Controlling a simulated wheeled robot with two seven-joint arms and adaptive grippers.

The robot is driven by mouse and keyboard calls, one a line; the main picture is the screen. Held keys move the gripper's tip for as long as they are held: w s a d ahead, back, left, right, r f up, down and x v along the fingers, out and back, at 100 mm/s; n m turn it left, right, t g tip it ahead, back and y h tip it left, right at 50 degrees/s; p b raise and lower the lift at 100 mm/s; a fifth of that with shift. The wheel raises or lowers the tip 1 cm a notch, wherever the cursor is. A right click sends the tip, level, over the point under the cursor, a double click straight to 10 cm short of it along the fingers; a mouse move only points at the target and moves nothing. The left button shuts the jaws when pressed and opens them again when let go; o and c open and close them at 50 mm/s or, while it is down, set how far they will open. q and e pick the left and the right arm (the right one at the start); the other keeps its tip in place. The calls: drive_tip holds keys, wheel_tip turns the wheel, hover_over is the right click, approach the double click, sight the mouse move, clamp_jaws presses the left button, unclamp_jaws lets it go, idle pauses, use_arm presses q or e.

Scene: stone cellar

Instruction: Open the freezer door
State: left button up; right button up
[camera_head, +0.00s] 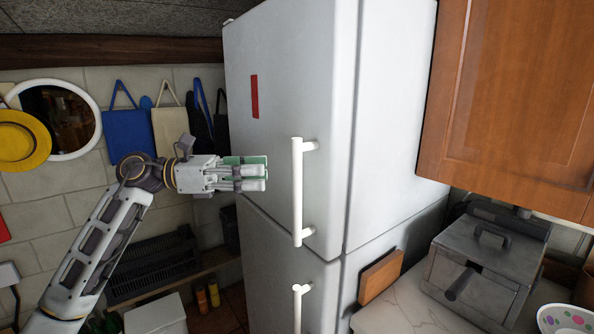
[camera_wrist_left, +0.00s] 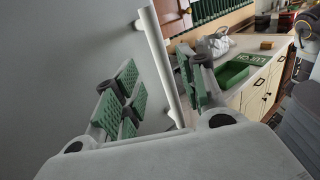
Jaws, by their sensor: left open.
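The tall white fridge-freezer (camera_head: 390,120) fills the middle of the head view, with an upper door (camera_head: 275,90) and a lower door (camera_head: 280,260), both closed. The upper door carries a white vertical bar handle (camera_head: 297,190), and the lower door has a similar handle (camera_head: 298,305). My left gripper (camera_head: 262,173) is open and empty, level with the upper handle and just left of it. In the left wrist view the handle (camera_wrist_left: 158,55) runs between the green finger pads of my gripper (camera_wrist_left: 160,88), beyond or between the tips. I see no contact. My right gripper is out of view.
A wooden wall cabinet (camera_head: 510,90) hangs right of the fridge. Below it a counter (camera_head: 400,305) holds a metal appliance (camera_head: 485,265) and a spotted bowl (camera_head: 566,319).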

use_arm(q)
drive_tip(key=d+p, duration=0.1)
drive_tip(key=d, duration=0.8)
drive_tip(key=shift+w, duration=0.2)
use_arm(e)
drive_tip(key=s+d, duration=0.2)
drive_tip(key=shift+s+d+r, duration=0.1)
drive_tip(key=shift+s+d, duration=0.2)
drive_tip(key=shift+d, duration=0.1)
use_arm(q)
drive_tip(key=shift+a, duration=0.1)
drive_tip(key=shift+c, duration=0.6)
drive_tip(key=c, duration=0.5)
clamp_jaws()
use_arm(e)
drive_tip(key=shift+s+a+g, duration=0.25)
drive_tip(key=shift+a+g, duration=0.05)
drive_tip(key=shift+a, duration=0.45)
